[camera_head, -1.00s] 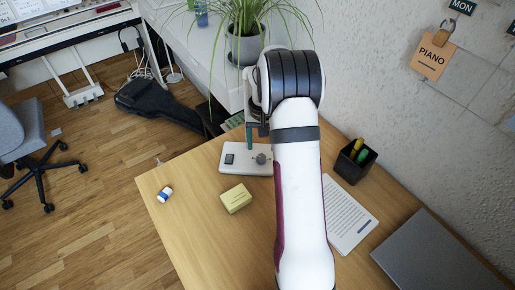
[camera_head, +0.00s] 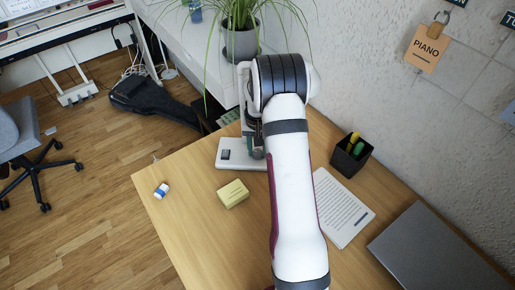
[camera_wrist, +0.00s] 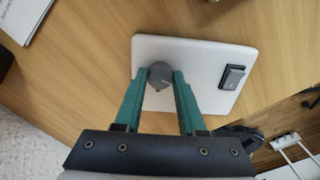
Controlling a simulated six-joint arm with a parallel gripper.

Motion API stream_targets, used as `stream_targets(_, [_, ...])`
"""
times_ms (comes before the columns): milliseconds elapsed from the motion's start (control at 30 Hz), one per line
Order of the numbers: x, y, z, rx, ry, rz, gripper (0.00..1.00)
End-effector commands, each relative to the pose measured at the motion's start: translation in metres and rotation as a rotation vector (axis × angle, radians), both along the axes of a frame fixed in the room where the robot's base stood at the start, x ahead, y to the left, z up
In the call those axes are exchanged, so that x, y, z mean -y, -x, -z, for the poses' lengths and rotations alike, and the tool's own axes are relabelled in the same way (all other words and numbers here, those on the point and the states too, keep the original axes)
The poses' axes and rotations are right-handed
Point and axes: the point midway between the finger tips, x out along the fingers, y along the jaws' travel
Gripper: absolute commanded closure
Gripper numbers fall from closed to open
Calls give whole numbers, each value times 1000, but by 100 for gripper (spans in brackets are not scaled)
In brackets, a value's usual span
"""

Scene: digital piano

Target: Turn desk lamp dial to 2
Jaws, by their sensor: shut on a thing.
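The lamp base (camera_head: 230,165) is a white plate on the desk, and it fills the middle of the wrist view (camera_wrist: 205,55). On it are a dark rocker switch (camera_wrist: 233,77) and a round grey dial (camera_wrist: 160,76). A pale pointer line on the dial points toward the lower right in the wrist view. My gripper (camera_wrist: 160,73) has its two teal fingers on opposite sides of the dial, shut on it. In the head view my gripper (camera_head: 257,149) and arm cover the dial. No dial numbers can be read.
A yellow block (camera_head: 233,194) and a small white-and-blue item (camera_head: 161,190) lie in front of the lamp base. A printed sheet (camera_head: 341,210), a black pen cup (camera_head: 350,157) and a grey laptop (camera_head: 435,252) are to the right. A potted plant (camera_head: 240,42) stands behind.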

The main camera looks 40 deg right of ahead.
Motion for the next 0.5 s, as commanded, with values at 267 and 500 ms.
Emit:
stream_targets(267, [0, 0, 0, 0, 0, 21, 100])
stream_targets(500, [0, 0, -1, 0, 0, 139, 100])
